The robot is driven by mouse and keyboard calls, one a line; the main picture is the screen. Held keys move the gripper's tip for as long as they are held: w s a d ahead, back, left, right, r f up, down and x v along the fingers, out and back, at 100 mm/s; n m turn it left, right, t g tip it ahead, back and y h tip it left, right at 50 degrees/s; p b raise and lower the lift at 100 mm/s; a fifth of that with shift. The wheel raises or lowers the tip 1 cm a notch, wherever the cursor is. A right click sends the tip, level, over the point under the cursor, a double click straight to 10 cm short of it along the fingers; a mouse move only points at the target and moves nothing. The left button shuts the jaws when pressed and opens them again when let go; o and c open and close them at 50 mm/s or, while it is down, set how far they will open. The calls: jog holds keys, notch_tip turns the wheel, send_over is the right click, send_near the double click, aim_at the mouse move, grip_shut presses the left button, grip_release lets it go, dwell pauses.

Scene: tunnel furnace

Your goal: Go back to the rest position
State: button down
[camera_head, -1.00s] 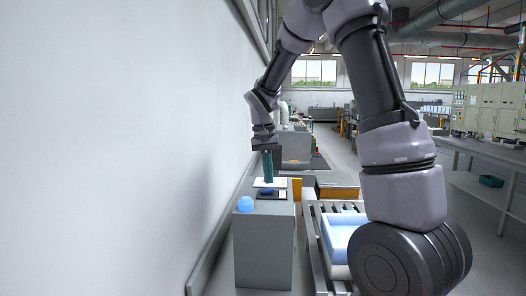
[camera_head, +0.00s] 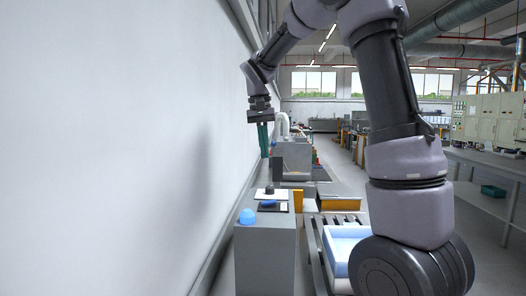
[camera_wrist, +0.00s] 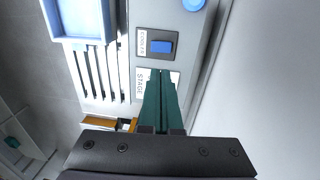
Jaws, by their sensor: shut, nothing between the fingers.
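My gripper (camera_head: 264,139) hangs from my arm above the far end of a grey pedestal, close to the white wall. Its dark green fingers are together and hold nothing. In the wrist view the shut fingers (camera_wrist: 160,80) point at the pedestal top and cover part of a label reading "STAGE" (camera_wrist: 140,86). The tips are clear of the surface in the head view.
The grey pedestal (camera_head: 262,262) carries a blue dome button (camera_head: 247,216) and a blue switch on a dark "COOLEY"-like plate (camera_wrist: 143,43). A light blue tray (camera_head: 340,243) sits on a roller conveyor (camera_wrist: 98,75) to the right. The white wall (camera_head: 110,150) is close on the left.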

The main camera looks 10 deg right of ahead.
jog(key=s+d+r+t+y, duration=0.1)
jog(key=s+d+r+t, duration=0.1)
jog(key=s, duration=0.8)
jog(key=s+d+r+t+y, duration=0.2)
jog(key=s+t, duration=0.3)
jog(key=s, duration=0.6)
jog(key=shift+s+d, duration=0.25)
jog(key=shift+d, duration=0.6)
jog(key=c, duration=1.3)
grip_release()
jog(key=shift+s+f, duration=0.15)
jog(key=shift+s, duration=0.1)
jog(key=o, duration=0.5)
jog(key=shift+o, duration=1)
jog(key=w+a+n+g+h, duration=0.1)
jog(key=w+a+n+g, duration=0.1)
jog(key=w+n, duration=0.6)
jog(key=w+f+g, duration=0.1)
jog(key=w, duration=0.1)
jog(key=shift+w, duration=0.35)
jog(key=n+g, duration=0.4)
jog(key=n, duration=0.6)
send_near(264, 202)
jog(key=shift+h, duration=0.4)
jog(key=f, duration=0.8)
jog(key=shift+s+a, duration=0.15)
jog(key=shift+a, duration=0.2)
